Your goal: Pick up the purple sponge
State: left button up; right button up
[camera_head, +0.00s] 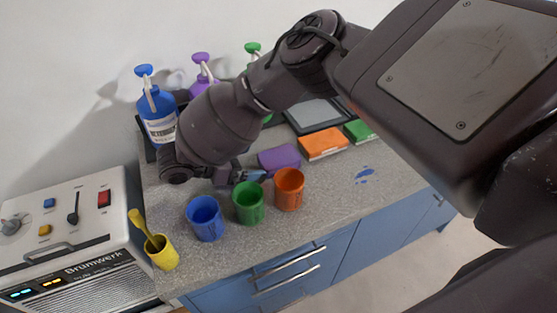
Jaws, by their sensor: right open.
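The purple sponge (280,157) lies on the grey speckled counter, behind the green and orange cups. Its left end is close to my right gripper. My right arm comes in from the right and crosses over the counter. My right gripper (250,174) is open, low over the counter at the left of the purple sponge. I cannot tell whether its fingers touch the sponge, and part of the gripper is hidden by the wrist. My left gripper is not in view.
A blue cup (205,218), a green cup (249,203) and an orange cup (289,188) stand in front. An orange sponge (323,144) and a green sponge (359,131) lie right. A yellow cup (162,253) stands near a control box (70,235). Pump bottles (158,115) stand behind.

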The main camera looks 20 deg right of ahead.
aim_at(266, 160)
jog(key=b+x, duration=0.1)
jog(key=x, duration=0.4)
jog(key=shift+r, duration=0.15)
jog(key=c, duration=1)
